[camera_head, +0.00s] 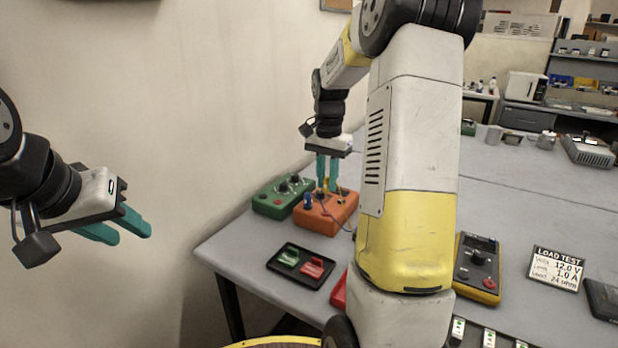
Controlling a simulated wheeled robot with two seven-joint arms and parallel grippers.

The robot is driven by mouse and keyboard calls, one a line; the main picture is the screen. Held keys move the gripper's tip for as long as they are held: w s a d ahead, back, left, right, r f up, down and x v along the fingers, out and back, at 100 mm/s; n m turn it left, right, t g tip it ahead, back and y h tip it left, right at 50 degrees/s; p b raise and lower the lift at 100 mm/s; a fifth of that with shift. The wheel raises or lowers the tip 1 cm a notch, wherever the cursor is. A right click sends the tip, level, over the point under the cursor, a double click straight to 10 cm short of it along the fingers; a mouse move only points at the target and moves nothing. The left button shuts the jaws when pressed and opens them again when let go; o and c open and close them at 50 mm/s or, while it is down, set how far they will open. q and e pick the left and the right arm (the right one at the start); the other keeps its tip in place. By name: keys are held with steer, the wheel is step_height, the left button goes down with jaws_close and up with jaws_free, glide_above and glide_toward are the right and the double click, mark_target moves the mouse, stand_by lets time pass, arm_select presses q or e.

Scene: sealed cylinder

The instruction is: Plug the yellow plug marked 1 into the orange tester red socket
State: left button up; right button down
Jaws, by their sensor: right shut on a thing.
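The orange tester (338,212) stands near the table's left edge, partly behind my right arm. My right gripper (327,184) points down above the tester's rear part. It is shut on a small yellow plug (326,187), which shows only as a sliver between the teal fingers. The plug's mark is not readable. Whether the plug touches a socket cannot be told, and the red socket cannot be made out clearly. A blue plug (308,200) stands upright at the tester's left side. My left gripper (132,236) is open and empty, off the table at the left.
A green tester (271,202) stands beside the orange one. A black tray (287,275) with a green and a red piece lies in front. A yellow-cased meter (477,268) and a load test sign (556,270) stand at the right. My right arm hides the table's middle.

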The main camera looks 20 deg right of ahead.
mark_target(327, 191)
steer(key=shift+f, duration=0.2)
steer(key=shift+f, duration=2.75)
steer(key=shift+f, duration=0.2)
steer(key=c, duration=1.2)
jaws_free()
steer(key=shift+f, duration=0.1)
step_height(327, 191, up, 8)
steer(key=shift+f, duration=0.25)
steer(key=shift+r, duration=0.2)
